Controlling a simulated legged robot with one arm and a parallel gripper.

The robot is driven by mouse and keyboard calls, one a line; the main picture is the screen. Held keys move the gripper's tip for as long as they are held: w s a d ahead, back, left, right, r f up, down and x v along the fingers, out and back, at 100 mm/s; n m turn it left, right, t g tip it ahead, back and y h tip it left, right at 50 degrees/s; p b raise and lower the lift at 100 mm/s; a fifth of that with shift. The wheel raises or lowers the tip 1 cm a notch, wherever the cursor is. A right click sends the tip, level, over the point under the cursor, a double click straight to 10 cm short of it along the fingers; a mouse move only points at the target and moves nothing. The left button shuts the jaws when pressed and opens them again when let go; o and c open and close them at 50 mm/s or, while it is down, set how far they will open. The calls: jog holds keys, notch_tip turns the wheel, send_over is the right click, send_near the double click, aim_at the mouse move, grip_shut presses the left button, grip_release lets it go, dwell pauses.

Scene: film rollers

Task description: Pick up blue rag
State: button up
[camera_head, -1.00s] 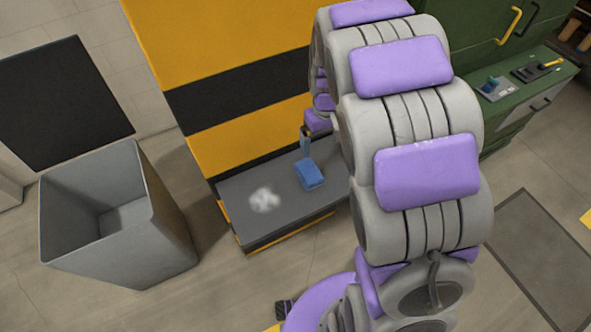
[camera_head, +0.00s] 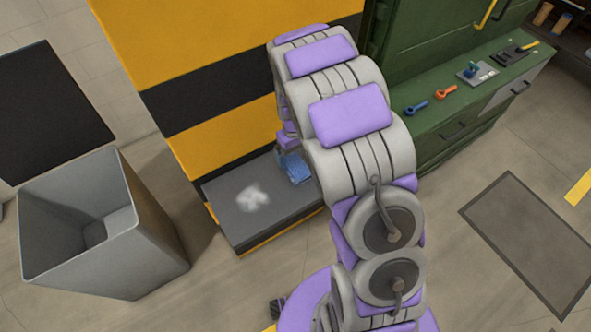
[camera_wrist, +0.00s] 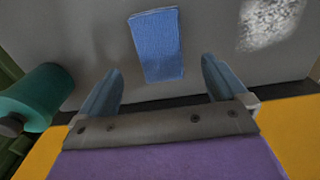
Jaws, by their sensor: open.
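The blue rag (camera_head: 295,168) lies on the dark grey ledge (camera_head: 222,197) of the yellow and black striped block, partly hidden by my arm in the head view. In the wrist view the rag (camera_wrist: 157,45) is a folded blue rectangle ahead of my gripper. My gripper (camera_wrist: 160,78) is open and empty, its two blue-grey fingers spread wide to either side of the rag's near end. The rag lies roughly centred between the finger lines, apart from both fingers. In the head view the fingertips are hard to make out behind the arm.
A white speckled patch (camera_head: 253,197) marks the ledge left of the rag. A grey open bin (camera_head: 150,235) stands at the left. A green workbench (camera_head: 455,108) with tools is at the right. A teal cylinder (camera_wrist: 45,95) shows left of my gripper in the wrist view.

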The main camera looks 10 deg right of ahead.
aim_at(295, 166)
jog(key=f, duration=0.3)
jog(key=f+b, duration=0.1)
jog(key=f, duration=0.2)
jog(key=shift+s+f, duration=0.2)
jog(key=shift+f, duration=0.15)
jog(key=shift+r, duration=0.1)
jog(key=c, duration=1.1)
jog(key=shift+r, duration=0.8)
notch_tip(295, 166, up, 2)
jog(key=shift+w+r+p, duration=0.1)
jog(key=shift+p, duration=0.25)
jog(key=s, duration=0.5)
jog(key=s+p, duration=0.1)
jog(key=s, duration=0.4)
jog(key=s+r+p, duration=0.1)
jog(key=s, duration=0.5)
jog(key=shift+r, duration=0.1)
